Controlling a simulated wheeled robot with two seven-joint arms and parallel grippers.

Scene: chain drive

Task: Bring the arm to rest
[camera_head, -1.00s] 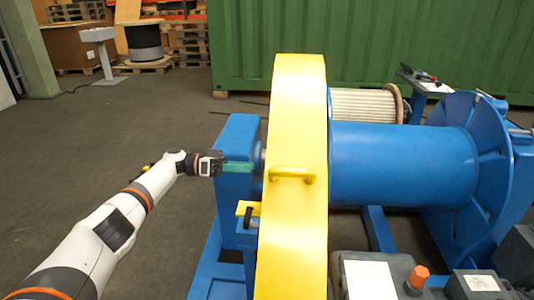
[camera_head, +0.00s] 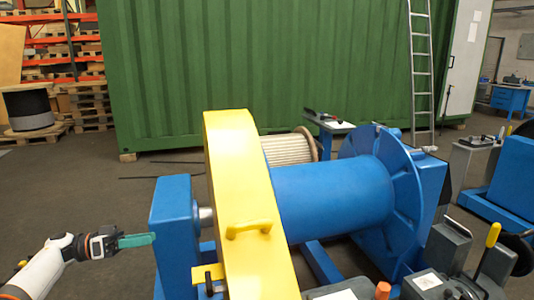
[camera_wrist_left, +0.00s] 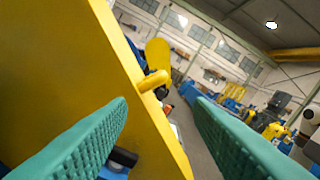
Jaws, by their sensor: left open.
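My left gripper (camera_head: 140,240) has teal fingers and is at the left of the head view, beside the blue upright (camera_head: 175,225) of the winch. Its fingertips meet the upright's left edge in the picture; I cannot tell whether they touch. In the wrist view the guard (camera_wrist_left: 75,60) fills the left side. My right gripper is not in view.
The blue drum (camera_head: 330,195) with its flange lies right of the guard. A wooden cable reel (camera_head: 290,148) and a small table (camera_head: 328,125) stand behind. A green container (camera_head: 280,70) closes the back. The floor (camera_head: 90,190) at left is open.

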